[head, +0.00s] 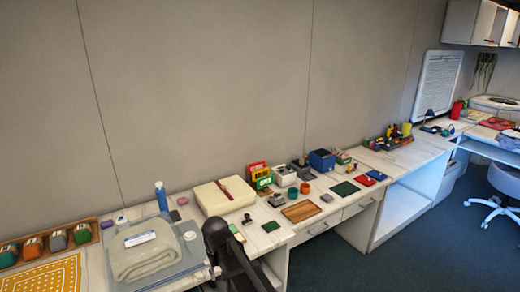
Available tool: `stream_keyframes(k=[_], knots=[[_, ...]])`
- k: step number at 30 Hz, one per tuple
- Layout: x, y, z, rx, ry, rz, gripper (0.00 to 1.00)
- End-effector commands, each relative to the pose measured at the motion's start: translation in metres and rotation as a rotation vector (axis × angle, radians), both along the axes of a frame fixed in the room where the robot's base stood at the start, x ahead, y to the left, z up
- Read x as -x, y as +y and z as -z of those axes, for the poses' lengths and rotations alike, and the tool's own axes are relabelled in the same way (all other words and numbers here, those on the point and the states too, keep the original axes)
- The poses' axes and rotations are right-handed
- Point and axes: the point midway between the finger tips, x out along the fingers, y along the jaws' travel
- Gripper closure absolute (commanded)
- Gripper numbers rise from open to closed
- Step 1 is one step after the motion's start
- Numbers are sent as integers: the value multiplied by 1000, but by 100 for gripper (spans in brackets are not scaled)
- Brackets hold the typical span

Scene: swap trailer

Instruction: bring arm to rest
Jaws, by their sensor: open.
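Part of my dark arm (232,258) shows at the bottom middle of the head view, in front of the bench edge. Its rounded upper end stands near the folded towel and the cream box. I cannot make out my gripper or its fingertips in this view. Nothing is seen held by the visible part of the arm.
A long white bench (185,212) runs along the wall. It bears a folded towel (142,258), a blue bottle (162,196), a cream box (222,197), a wooden tray (301,211) and several small items. A white chair (503,185) stands right. Dark floor (330,265) is clear.

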Motion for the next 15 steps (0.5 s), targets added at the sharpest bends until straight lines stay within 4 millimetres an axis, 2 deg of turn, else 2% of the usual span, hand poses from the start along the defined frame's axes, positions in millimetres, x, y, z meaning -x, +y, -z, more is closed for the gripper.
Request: stream_keyframes(k=[8,15], knots=[[3,-86,17,0,0,113,49],[15,-160,30,0,0,219,49]])
